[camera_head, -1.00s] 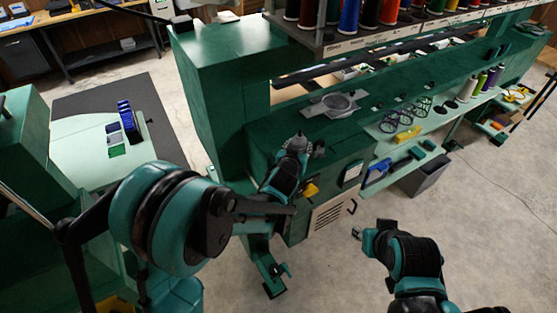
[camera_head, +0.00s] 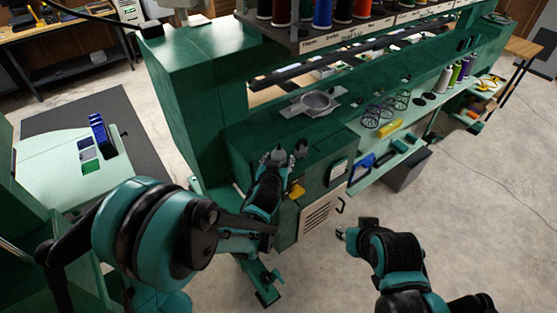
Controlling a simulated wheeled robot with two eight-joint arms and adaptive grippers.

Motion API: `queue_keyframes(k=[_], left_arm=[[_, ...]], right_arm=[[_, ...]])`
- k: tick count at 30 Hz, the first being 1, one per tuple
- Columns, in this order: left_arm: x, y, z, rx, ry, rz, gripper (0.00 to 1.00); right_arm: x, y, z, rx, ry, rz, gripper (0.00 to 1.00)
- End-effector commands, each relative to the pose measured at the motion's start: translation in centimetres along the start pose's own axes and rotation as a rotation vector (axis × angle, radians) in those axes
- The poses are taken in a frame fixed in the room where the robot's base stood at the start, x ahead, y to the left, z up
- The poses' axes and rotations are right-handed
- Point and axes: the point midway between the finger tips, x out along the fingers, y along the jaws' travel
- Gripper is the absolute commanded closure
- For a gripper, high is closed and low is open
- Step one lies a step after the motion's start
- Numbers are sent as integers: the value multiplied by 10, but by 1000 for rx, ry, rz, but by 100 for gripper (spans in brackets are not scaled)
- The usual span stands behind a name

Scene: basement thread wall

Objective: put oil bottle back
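I cannot make out an oil bottle for certain in the head view. My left gripper (camera_head: 275,157) reaches to the front of the green machine (camera_head: 190,75), just below its top ledge. Its fingers are small and dark against the machine, so I cannot tell whether they are open or hold anything. A small yellow part (camera_head: 297,191) shows close beside the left wrist. My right gripper (camera_head: 342,233) is over the bare floor in front of the machine, apart from it. Its fingertips are too small to read.
A yellow item (camera_head: 390,130) and a blue item (camera_head: 362,168) lie along the lower shelves. Thread spools (camera_head: 445,80) stand at the right. A grey bin (camera_head: 407,170) is underneath. The floor (camera_head: 450,220) at right is clear.

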Motion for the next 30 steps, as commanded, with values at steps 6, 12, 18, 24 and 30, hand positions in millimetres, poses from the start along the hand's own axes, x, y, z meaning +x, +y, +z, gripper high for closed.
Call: queue_keyframes(k=[6, 12, 18, 24, 30], left_arm=[[0, 0, 0, 0, 0, 0, 39], [-5, 0, -6, 0, 0, 0, 39], [-46, 0, -5, 1, 0, 1, 39], [-90, 0, -5, 1, 0, 1, 39], [-116, 0, -5, 1, 1, 1, 39]], right_arm=[[0, 0, 0, 0, 0, 0, 66], [-5, 0, -4, 0, 0, 0, 66], [-10, 0, -7, 0, 0, 0, 66], [-16, 0, -12, 0, 0, 0, 66], [-20, 0, -14, 0, 0, 0, 66]])
